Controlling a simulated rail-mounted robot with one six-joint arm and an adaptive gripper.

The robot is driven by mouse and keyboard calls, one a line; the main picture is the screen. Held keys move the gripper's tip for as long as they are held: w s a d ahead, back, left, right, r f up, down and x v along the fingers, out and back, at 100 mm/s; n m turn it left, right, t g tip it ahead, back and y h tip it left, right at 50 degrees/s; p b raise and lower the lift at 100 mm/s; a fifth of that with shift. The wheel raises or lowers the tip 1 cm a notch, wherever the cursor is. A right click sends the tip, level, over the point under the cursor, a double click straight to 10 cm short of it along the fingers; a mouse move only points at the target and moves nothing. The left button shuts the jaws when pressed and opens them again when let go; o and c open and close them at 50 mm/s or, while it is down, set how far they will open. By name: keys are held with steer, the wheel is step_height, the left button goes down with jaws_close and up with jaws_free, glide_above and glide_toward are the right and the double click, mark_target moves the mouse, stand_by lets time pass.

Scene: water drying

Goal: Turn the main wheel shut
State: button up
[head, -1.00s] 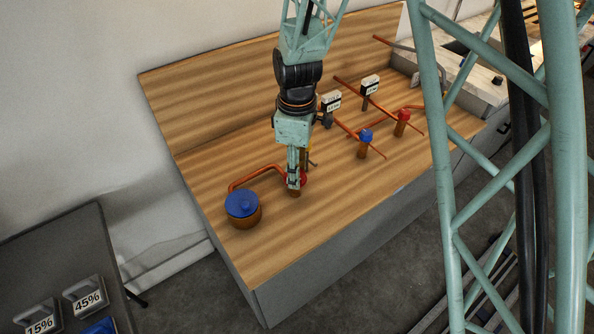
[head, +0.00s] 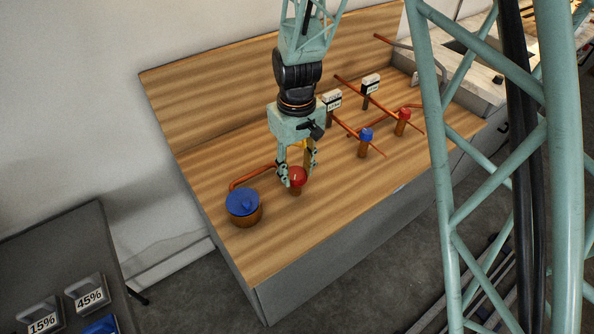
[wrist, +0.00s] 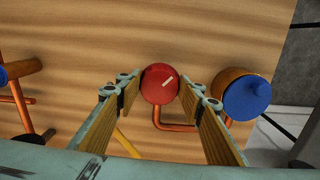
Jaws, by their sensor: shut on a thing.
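The main wheel is most likely the red round knob (head: 298,177) on a short copper post near the front of the wooden bench. It also shows in the wrist view (wrist: 159,84), with a pale slanted mark on its top. My gripper (head: 296,173) points down over it, one finger on each side. In the wrist view my gripper (wrist: 161,86) is shut on the red knob, with its wooden-faced fingers left and right of it. A bent copper pipe (wrist: 178,127) runs from the knob's post to the blue-lidded pot (head: 243,204).
A blue knob (head: 366,135) and another red knob (head: 404,115) stand on copper posts to the right. Two small white-labelled gauges (head: 332,100) (head: 371,84) stand behind them. A dark table with percent-marked blocks (head: 85,292) is at lower left. The bench front is clear.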

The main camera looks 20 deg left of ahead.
steer(key=m, duration=0.3)
steer(key=shift+s+m, duration=0.1)
steer(key=shift+m, duration=0.3)
steer(key=m, duration=0.3)
steer(key=shift+a+m, duration=0.15)
steer(key=shift+m, duration=0.25)
steer(key=m, duration=0.6)
steer(key=shift+a+m, duration=0.15)
steer(key=shift+m, duration=0.15)
steer(key=m, duration=0.6)
steer(key=shift+a+m+p, duration=0.15)
steer(key=shift+m+p, duration=0.15)
steer(key=shift+m, duration=0.1)
steer(key=m, duration=0.6)
steer(key=shift+w+m, duration=0.25)
steer(key=shift+m, duration=0.05)
steer(key=o, duration=0.8)
steer(key=shift+o, duration=0.2)
